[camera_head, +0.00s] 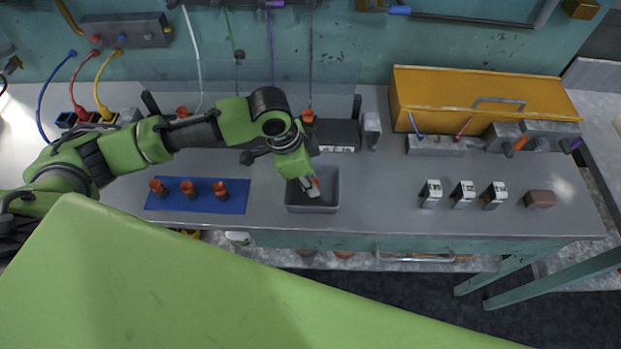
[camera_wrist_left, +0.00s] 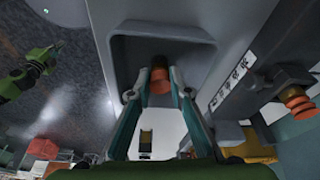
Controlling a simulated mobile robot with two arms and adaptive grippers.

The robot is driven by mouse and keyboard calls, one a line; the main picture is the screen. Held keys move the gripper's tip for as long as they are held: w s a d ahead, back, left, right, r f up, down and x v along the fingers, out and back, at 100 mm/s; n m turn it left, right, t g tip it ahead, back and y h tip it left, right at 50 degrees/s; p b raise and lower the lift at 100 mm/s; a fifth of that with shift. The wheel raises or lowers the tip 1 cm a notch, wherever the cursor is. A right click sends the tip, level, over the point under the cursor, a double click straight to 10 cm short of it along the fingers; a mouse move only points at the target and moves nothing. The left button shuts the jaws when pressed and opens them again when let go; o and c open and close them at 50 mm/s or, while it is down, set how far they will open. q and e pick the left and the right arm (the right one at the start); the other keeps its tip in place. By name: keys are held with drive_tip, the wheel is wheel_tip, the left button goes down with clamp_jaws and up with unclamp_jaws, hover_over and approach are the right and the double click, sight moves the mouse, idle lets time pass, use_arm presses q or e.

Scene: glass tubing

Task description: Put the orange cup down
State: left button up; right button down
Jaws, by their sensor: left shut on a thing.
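My left gripper (camera_head: 313,190) reaches down into the grey open tray (camera_head: 333,205) on the workbench. In the left wrist view its two fingers (camera_wrist_left: 158,88) are shut on an orange cup (camera_wrist_left: 160,80), one on each side. Behind the cup is the grey inside of the tray (camera_wrist_left: 203,27). In the head view the gripper mostly hides the held cup. I cannot tell whether the cup touches the tray floor. A green arm, which looks like my right one, shows at the left of the wrist view; its small dark end (camera_wrist_left: 55,48) is too unclear to read.
Three orange cups (camera_head: 188,188) stand on a blue mat (camera_head: 237,201) left of the tray. A dark machine (camera_head: 337,133) stands behind the tray. Several small blocks (camera_head: 462,194) stand to the right, before an orange box (camera_head: 440,95). The bench between tray and blocks is clear.

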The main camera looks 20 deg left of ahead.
drive_tip(key=shift+d, duration=0.2)
use_arm(q)
drive_tip(key=o, duration=0.9)
drive_tip(key=shift+f, duration=0.1)
use_arm(e)
drive_tip(key=shift+d, duration=0.2)
use_arm(q)
drive_tip(key=b+v, duration=0.1)
drive_tip(key=v, duration=1.1)
use_arm(e)
drive_tip(key=shift+a+f, duration=0.2)
drive_tip(key=shift+f, duration=0.4)
